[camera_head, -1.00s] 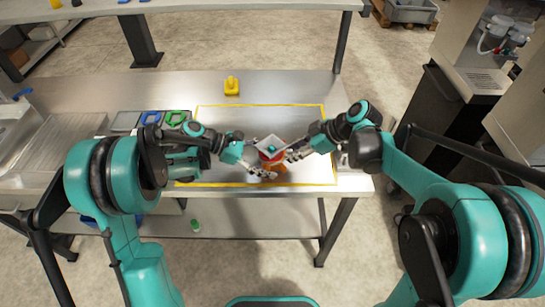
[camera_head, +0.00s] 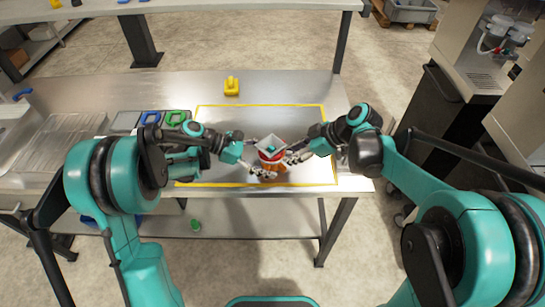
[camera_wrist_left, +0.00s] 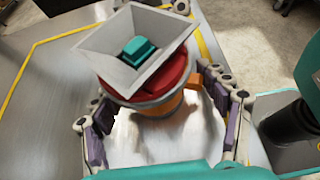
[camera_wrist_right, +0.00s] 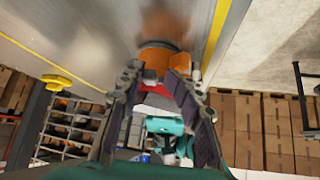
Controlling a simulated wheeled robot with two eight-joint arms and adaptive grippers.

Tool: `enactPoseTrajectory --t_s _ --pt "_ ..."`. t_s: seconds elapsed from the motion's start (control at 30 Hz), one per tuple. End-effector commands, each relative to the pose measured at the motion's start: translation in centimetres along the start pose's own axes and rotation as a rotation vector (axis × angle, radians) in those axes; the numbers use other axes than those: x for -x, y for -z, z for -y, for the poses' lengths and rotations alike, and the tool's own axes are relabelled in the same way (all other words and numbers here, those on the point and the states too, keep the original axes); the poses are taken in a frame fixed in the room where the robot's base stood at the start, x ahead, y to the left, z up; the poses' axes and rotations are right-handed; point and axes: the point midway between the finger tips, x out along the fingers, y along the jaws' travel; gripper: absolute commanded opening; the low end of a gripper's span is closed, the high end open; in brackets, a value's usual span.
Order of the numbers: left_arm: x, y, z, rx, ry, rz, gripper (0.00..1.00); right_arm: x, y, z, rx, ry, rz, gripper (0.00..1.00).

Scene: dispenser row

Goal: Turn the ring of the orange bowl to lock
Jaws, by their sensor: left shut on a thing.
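The orange bowl (camera_head: 275,167) stands near the front of the steel table, with a grey band and a red part (camera_wrist_left: 170,82) above it. A square grey hopper (camera_wrist_left: 108,60) sits on top, with a teal block (camera_wrist_left: 138,50) inside. My left gripper (camera_wrist_left: 160,108) has its fingers on both sides of the bowl, just below the hopper, and is shut on it. My right gripper (camera_wrist_right: 155,78) is at the bowl's right side, fingers apart, with orange and red parts showing between them. Whether its fingers touch the bowl cannot be told. The fingers partly hide the band.
A yellow object (camera_head: 232,86) stands at the back of the table. Yellow tape (camera_head: 215,185) outlines the work area. Trays with blue and green items (camera_head: 176,117) lie to the left. The area behind the bowl is clear.

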Motion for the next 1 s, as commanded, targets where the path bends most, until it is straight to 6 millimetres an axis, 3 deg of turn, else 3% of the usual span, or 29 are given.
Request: enactPoseTrajectory --t_s 1.0 --pt "-0.1 -0.1 -0.1 0.0 -0.001 0.001 0.53 -0.2 0.3 1.7 0.002 0.006 -0.002 0.29"
